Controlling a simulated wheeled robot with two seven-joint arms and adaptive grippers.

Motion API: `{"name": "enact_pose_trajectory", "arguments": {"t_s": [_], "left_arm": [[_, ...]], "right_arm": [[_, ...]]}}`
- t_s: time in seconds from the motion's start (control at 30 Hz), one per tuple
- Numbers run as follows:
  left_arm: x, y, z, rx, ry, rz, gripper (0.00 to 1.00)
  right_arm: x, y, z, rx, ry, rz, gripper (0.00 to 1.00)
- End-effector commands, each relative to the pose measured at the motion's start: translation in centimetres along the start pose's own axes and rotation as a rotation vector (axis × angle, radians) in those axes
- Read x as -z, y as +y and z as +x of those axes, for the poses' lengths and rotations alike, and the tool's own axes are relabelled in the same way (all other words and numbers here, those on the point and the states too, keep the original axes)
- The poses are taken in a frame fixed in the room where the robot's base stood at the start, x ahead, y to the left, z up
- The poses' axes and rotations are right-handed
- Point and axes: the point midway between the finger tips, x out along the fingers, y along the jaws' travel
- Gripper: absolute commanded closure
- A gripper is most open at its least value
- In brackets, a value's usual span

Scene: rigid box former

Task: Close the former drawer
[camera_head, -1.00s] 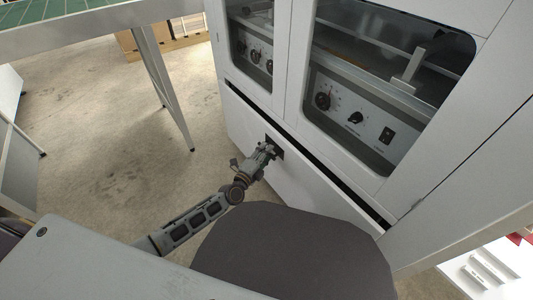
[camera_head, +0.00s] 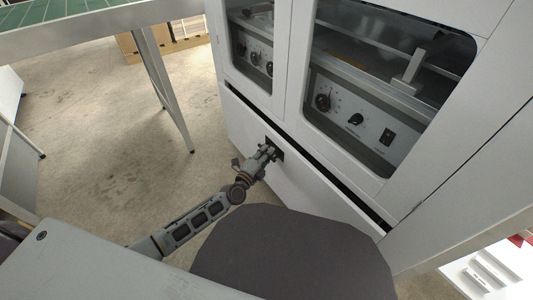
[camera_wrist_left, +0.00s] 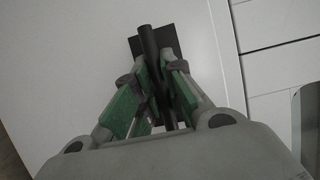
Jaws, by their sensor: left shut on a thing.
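The former drawer (camera_head: 310,190) is the wide white front low on the white box former (camera_head: 400,150). A dark gap runs along its top edge, so it stands slightly open. My left gripper (camera_head: 270,152) is at the dark handle recess near the drawer's left end. In the left wrist view my left gripper (camera_wrist_left: 160,90) has its green-padded fingers shut on the black bar handle (camera_wrist_left: 149,42), in front of a black plate on the white drawer front (camera_wrist_left: 75,60). My right gripper is not in view.
Above the drawer are windowed doors with control knobs (camera_head: 355,119) behind them. A table with a green top and a metal leg (camera_head: 165,90) stands at the upper left. Bare floor (camera_head: 95,120) lies left of the drawer. A white surface with small items (camera_head: 490,268) is at the lower right.

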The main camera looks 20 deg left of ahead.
Motion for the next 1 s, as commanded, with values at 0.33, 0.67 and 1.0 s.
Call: {"name": "enact_pose_trajectory", "arguments": {"t_s": [0.33,0.67,1.0], "left_arm": [[0.2,-0.1,0.9,0.000,-0.002,0.000,1.00],[1.4,-0.1,3.6,0.000,0.000,0.000,1.00],[1.7,0.0,4.1,0.000,0.003,-0.001,1.00]], "right_arm": [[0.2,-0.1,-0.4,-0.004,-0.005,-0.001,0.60],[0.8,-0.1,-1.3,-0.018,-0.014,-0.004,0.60],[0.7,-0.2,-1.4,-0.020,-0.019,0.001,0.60]]}}
